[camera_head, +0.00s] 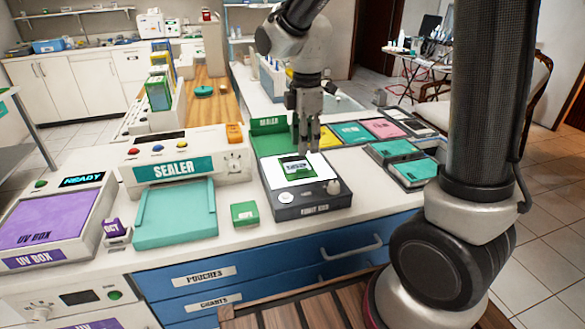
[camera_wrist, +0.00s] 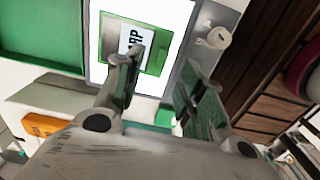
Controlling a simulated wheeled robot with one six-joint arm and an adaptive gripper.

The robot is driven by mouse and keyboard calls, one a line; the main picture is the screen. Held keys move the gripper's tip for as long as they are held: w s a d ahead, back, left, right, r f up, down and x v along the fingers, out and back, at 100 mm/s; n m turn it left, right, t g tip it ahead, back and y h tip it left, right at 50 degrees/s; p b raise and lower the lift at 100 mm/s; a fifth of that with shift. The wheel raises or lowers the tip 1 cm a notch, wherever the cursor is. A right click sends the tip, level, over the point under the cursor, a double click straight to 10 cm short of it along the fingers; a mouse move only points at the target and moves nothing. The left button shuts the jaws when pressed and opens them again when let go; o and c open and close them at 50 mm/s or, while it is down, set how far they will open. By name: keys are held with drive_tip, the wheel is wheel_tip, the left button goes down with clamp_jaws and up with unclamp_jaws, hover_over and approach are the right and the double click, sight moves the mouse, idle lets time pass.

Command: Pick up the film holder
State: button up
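A small flat green-framed piece with a white label (camera_head: 297,168) lies on the lit white panel of the grey box (camera_head: 314,210). It looks like the film holder, but I cannot read its label fully. It also shows at the top of the wrist view (camera_wrist: 153,62), partly covered by a finger. My gripper (camera_head: 307,149) points down over the back part of the lit panel, just behind the piece. In the wrist view my gripper (camera_wrist: 163,82) has its fingers apart with nothing between them. Whether a finger touches the piece I cannot tell.
A sealer (camera_head: 185,160) with a teal tray (camera_head: 175,213) and a small green box (camera_head: 244,213) stand left of the grey box. A purple UV box (camera_head: 50,220) is at far left. Teal cases (camera_head: 400,160) and coloured panels (camera_head: 350,132) lie to the right.

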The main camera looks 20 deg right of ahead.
sight(305, 169)
drive_tip(key=f, duration=0.7)
drive_tip(key=shift+s+f, duration=0.2)
drive_tip(key=shift+f, duration=0.15)
clamp_jaws()
